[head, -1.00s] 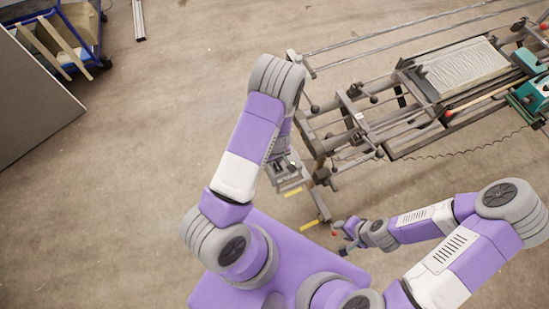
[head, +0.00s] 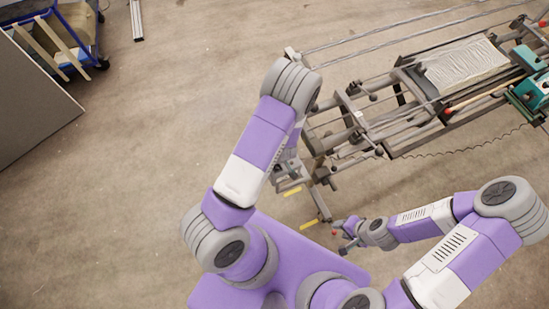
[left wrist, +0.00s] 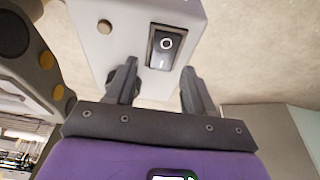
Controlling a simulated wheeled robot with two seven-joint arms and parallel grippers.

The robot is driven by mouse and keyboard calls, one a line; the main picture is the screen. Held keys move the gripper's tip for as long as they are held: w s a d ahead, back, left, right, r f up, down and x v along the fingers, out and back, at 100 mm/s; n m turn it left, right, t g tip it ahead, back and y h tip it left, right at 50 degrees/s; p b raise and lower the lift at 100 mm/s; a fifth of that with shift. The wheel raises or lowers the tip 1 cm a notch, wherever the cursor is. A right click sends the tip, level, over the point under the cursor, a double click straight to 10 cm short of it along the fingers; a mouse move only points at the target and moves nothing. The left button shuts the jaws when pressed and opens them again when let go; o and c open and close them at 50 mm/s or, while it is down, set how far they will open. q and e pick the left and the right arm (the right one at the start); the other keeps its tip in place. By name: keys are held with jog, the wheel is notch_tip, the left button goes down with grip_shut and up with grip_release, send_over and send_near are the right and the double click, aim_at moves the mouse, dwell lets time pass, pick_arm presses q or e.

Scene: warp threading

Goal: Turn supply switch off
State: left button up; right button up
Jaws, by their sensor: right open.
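The supply switch (left wrist: 165,47) is a black rocker with a white circle above a white bar, set in a pale grey box (left wrist: 110,40) in the left wrist view. I cannot tell which half is pressed in. My left gripper (left wrist: 158,78) is open, its two dark fingers apart and pointing at the box face, one to either side of the rocker's lower end. Whether they touch the box is unclear. In the head view the left gripper is mostly hidden by my arm, and I cannot make out the switch. My right gripper (head: 344,236) is open and empty.
A grey metal frame machine (head: 350,125) with rods, a pale threaded panel (head: 465,62) and teal units (head: 530,92) reaches to the upper right. Yellow strips (head: 309,224) lie near its front end.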

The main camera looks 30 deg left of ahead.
pick_arm(q)
jog(key=shift+p+v, duration=1.05)
jog(key=shift+v, duration=2.7)
